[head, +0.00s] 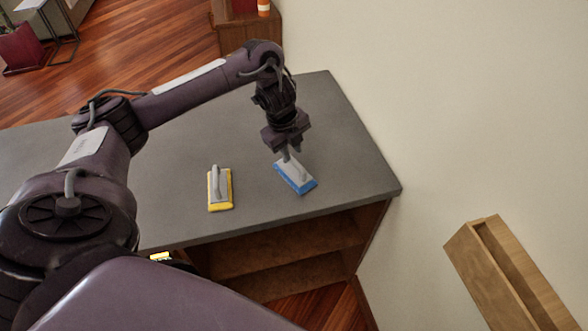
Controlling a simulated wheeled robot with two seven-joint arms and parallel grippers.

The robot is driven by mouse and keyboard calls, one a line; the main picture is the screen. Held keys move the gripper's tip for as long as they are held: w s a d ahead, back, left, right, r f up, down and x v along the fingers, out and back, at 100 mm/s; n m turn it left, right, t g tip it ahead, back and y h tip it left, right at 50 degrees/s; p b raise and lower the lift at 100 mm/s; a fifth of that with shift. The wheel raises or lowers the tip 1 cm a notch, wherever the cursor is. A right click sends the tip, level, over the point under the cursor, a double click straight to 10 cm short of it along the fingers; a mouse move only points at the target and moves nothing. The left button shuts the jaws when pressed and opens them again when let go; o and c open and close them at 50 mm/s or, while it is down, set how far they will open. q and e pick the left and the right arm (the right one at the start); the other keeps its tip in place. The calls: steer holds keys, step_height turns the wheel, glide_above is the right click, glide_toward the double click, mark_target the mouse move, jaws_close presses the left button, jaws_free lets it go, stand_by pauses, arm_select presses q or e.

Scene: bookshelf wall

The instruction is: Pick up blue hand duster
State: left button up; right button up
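The blue hand duster (299,181) lies on the grey counter top, right of centre in the head view. It has a blue pad edge, a light grey top and a grey handle. My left gripper (287,147) points down directly over its handle end. The fingers are small and overlap the handle in this view, so I cannot tell whether they touch it or how far apart they are. The duster appears to rest on the counter. My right gripper is not in view.
A yellow hand duster (220,204) with a grey handle lies left of the blue one on the grey counter (190,150). A pale wall (450,90) rises close to the counter's right edge. A wooden wall shelf (492,262) is at lower right.

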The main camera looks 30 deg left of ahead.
mark_target(295, 162)
arm_select(q)
steer(key=f, duration=0.2)
steer(key=w+f, duration=0.1)
steer(key=f, duration=0.4)
steer(key=shift+w+d+b, duration=0.2)
steer(key=shift+w+b, duration=0.05)
steer(key=shift+b, duration=0.1)
steer(key=shift+c, duration=0.3)
jaws_close()
